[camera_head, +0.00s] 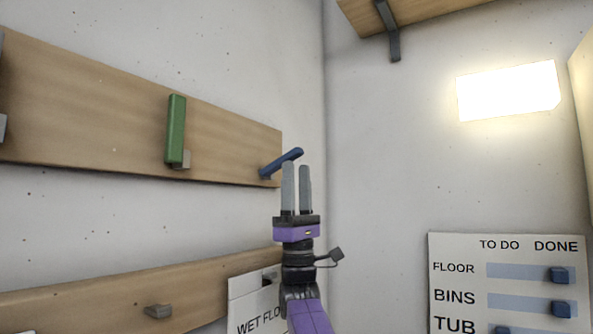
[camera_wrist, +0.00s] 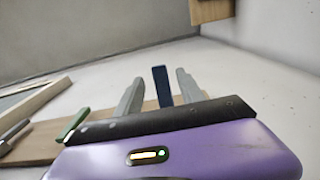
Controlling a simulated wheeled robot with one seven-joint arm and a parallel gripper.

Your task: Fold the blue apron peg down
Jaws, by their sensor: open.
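The blue apron peg (camera_head: 282,161) is on the right end of the upper wooden rail (camera_head: 225,140) in the head view. It juts out from the rail, tilted up to the right. My gripper (camera_head: 296,168) is upright with its two grey fingers open, and the fingertips overlap the peg's outer end in this view. In the wrist view the blue peg (camera_wrist: 162,88) shows between the two open fingers (camera_wrist: 158,90). I cannot tell whether a finger touches it. A green peg (camera_head: 175,130) stands upright on the same rail, left of the blue one.
A lower wooden rail (camera_head: 100,300) with a grey peg (camera_head: 158,311) and a hanging sign (camera_head: 255,305) is below. A TO DO/DONE board (camera_head: 500,250) with blue sliders is on the right wall. A bracketed wooden shelf (camera_head: 430,12) is above.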

